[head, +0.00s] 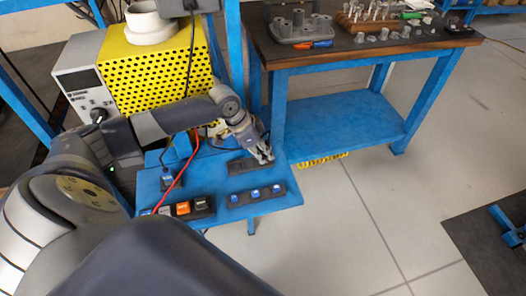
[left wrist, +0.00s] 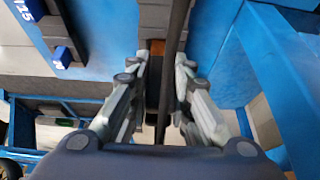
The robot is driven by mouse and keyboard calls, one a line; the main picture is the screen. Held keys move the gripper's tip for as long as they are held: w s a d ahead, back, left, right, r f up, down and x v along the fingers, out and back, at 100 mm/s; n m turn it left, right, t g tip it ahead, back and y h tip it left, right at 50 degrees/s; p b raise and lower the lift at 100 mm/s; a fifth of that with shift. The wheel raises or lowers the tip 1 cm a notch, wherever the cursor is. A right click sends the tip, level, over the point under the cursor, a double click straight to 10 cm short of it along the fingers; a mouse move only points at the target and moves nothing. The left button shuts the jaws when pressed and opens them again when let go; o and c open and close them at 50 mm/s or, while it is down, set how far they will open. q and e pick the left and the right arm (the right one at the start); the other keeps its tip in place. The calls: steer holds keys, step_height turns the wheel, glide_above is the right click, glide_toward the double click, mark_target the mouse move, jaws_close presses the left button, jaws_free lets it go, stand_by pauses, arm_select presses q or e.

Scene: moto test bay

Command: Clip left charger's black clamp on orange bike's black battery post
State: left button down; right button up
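My left gripper (head: 264,153) is over the right part of a blue bench panel (head: 152,186) in the head view. In the left wrist view its fingers (left wrist: 163,82) stand apart on either side of a narrow black strip (left wrist: 177,35). I cannot tell whether the strip is the black clamp or its cable, and no finger clearly touches it. A grey box with a dial (head: 84,75), possibly the left charger, stands at the left. A red cable (head: 182,170) curves over the panel. The orange bike and its battery post are not in view. My right gripper is not in view.
A yellow perforated box (head: 150,72) stands behind my left arm. Switch blocks (head: 256,196) line the panel's front. A blue-framed workbench (head: 345,120) with small parts on top stands behind to the right. Open floor (head: 350,215) lies right, with a dark mat (head: 480,235) beyond.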

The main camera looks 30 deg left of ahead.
arm_select(q)
steer(key=shift+r, duration=0.1)
stand_by(0.3)
steer(key=shift+r, duration=0.6)
step_height(320, 180, up, 2)
steer(key=shift+s+a+r+b, duration=0.1)
steer(key=shift+s+b, duration=0.05)
steer(key=shift+b, duration=0.2)
steer(key=s+a+r, duration=0.1)
steer(key=s+a, duration=0.1)
steer(key=s, duration=1.3)
steer(key=shift+s+a+r+b, duration=0.2)
steer(key=shift+a+b, duration=0.1)
steer(key=shift+a, duration=0.05)
